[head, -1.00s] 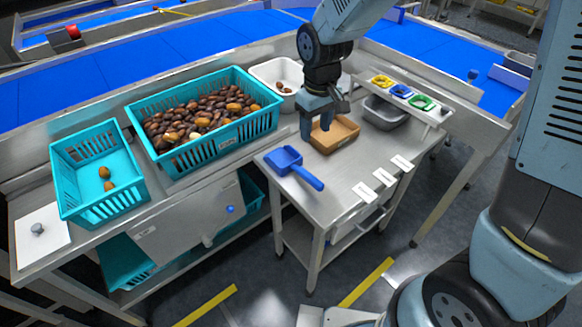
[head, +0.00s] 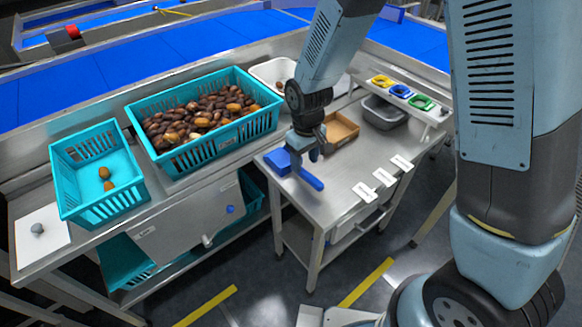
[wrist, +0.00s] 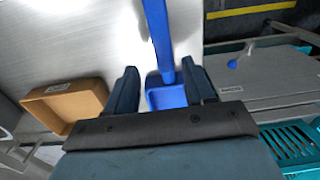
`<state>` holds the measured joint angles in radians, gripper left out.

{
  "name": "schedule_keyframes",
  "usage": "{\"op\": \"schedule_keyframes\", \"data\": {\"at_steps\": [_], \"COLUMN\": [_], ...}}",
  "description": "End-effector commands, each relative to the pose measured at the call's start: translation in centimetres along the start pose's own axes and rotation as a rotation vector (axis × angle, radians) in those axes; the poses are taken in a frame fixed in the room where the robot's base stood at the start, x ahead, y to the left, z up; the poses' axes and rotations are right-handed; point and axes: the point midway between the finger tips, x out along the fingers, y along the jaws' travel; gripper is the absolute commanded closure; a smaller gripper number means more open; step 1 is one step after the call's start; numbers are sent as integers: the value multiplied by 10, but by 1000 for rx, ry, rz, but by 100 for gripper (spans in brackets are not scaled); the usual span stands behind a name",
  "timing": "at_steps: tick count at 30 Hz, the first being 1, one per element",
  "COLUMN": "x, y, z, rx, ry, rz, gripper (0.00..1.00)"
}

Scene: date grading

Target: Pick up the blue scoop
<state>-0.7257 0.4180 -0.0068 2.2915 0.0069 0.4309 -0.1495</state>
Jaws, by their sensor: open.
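The blue scoop (head: 311,179) lies on the small steel table, its handle pointing to the front right in the head view. My gripper (head: 306,158) is over the scoop and hides part of it. In the wrist view the scoop (wrist: 158,35) runs between the two fingers of my gripper (wrist: 163,84), with its handle away from me and its pan close to the palm. The fingers are apart on either side of it, and I cannot tell whether they touch it.
A tan tray (head: 342,128) sits behind the scoop on the steel table (head: 330,205). White labels (head: 384,177) lie at the right edge. A teal crate of dates (head: 222,146) and a smaller teal crate (head: 77,196) stand at left. A grey bin (head: 383,113) is at back right.

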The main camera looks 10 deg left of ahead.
Motion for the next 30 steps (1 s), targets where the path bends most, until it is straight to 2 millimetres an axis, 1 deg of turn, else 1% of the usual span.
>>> {"op": "schedule_keyframes", "data": {"at_steps": [7, 12, 21, 23, 30], "x": [32, 46, 50, 50, 49], "y": [-6, -6, -6, -6, -6], "z": [6, 5, 4, 4, 4], "rx": [-1, -1, -1, -1, -2], "ry": [-6, -3, 1, 0, 0], "rz": [0, 0, 0, 0, 0], "gripper": [47, 47, 47, 51, 74]}}
